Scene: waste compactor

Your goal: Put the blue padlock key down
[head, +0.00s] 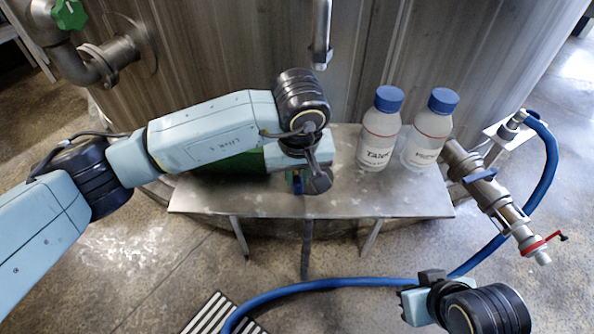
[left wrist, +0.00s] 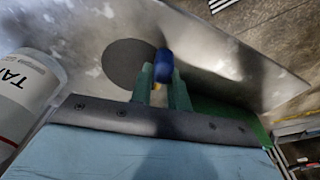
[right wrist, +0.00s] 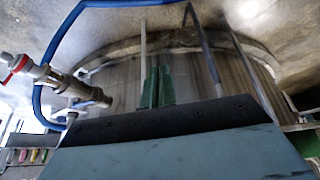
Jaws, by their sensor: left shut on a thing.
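The blue padlock key (left wrist: 163,65) shows as a small blue piece between the green fingers of my left gripper (left wrist: 161,80), with a bit of yellow below it. My left gripper is shut on it, over the metal table (head: 390,200). In the head view the key (head: 298,184) is mostly hidden by the wrist. A dark round disc (head: 319,181) lies on the table beside the key; it also shows in the left wrist view (left wrist: 125,66). I cannot tell whether the key touches the table. My right gripper (right wrist: 157,88) has its fingers together, empty, away from the table.
Two white bottles with blue caps, one labelled (head: 380,130) and one to its right (head: 427,132), stand at the table's right. A green object (head: 235,165) lies partly under my left arm. A valve pipe (head: 495,200) and blue hose (head: 330,284) are at the right and front.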

